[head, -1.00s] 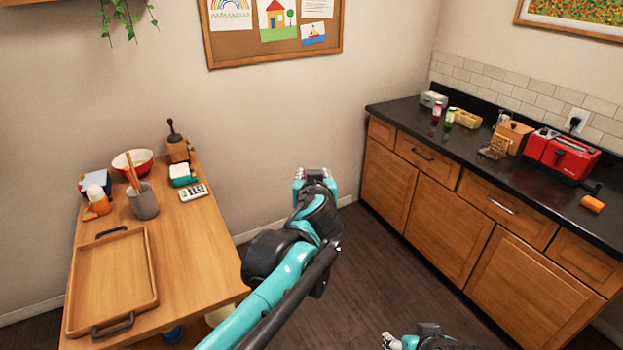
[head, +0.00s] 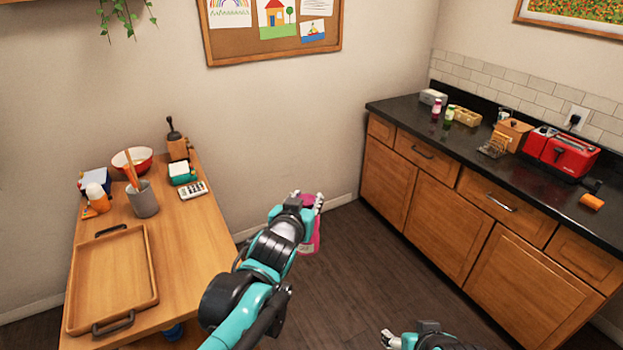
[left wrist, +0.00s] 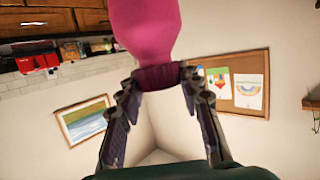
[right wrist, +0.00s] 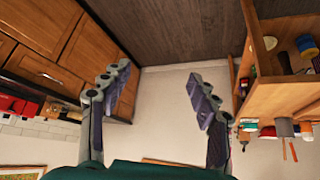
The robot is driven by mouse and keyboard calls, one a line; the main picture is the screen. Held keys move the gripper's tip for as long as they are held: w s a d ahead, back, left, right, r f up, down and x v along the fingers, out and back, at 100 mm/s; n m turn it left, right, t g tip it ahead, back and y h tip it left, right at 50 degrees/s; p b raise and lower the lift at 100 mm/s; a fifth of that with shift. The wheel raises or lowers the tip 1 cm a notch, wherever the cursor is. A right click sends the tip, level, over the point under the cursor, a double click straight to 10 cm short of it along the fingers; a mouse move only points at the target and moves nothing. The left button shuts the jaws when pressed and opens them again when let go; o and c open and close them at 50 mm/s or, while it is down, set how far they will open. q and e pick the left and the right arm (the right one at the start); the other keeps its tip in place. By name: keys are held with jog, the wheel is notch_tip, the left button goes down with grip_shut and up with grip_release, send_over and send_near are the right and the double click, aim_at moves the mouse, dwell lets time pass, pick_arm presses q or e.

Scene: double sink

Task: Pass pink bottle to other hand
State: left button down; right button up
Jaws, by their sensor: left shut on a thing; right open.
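The pink bottle (head: 311,232) hangs at my left gripper (head: 308,203) in the head view, over open floor between the wooden table and the counter. In the left wrist view the pink bottle (left wrist: 150,30) reaches out of the top of the picture. My left gripper (left wrist: 158,78) is shut on its narrow, darker ridged neck. My right gripper (head: 388,340) shows at the bottom edge of the head view, below and to the right of the bottle. In the right wrist view my right gripper (right wrist: 158,85) has its fingers wide apart with nothing between them.
A wooden table (head: 200,240) at the left bears a tray (head: 112,275), a grey utensil cup (head: 143,200) and a red bowl (head: 140,160). A dark counter (head: 475,135) at the right bears a red toaster (head: 568,158) and small bottles. The floor between them is clear.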

jog(key=o, duration=0.4)
jog(key=shift+o, duration=0.2)
jog(key=w+a+r+m+g+y, duration=0.1)
jog(key=w+a+r+m+g, duration=0.3)
jog(key=w+a+r+m, duration=0.55)
jog(key=w+a+f+m+g, duration=0.1)
jog(key=w+a+m, duration=0.15)
jog(key=a, duration=0.25)
jog(key=w+a+m+g+h, duration=0.1)
jog(key=a+m, duration=0.2)
jog(key=a, duration=0.3)
jog(key=w+a+f+m+g, duration=0.1)
jog(key=w+a+m, duration=0.1)
jog(key=a, duration=0.3)
pick_arm(q)
jog(key=s+a+f+y, duration=0.1)
jog(key=s+a+f, duration=0.2)
jog(key=s+f, duration=0.7)
notch_tip(320, 180, down, 4)
jog(key=shift+a+r+n, duration=0.2)
jog(key=shift+r+n, duration=0.05)
jog(key=shift+n, duration=0.15)
pick_arm(e)
notch_tip(320, 180, down, 12)
jog(key=shift+s, duration=0.25)
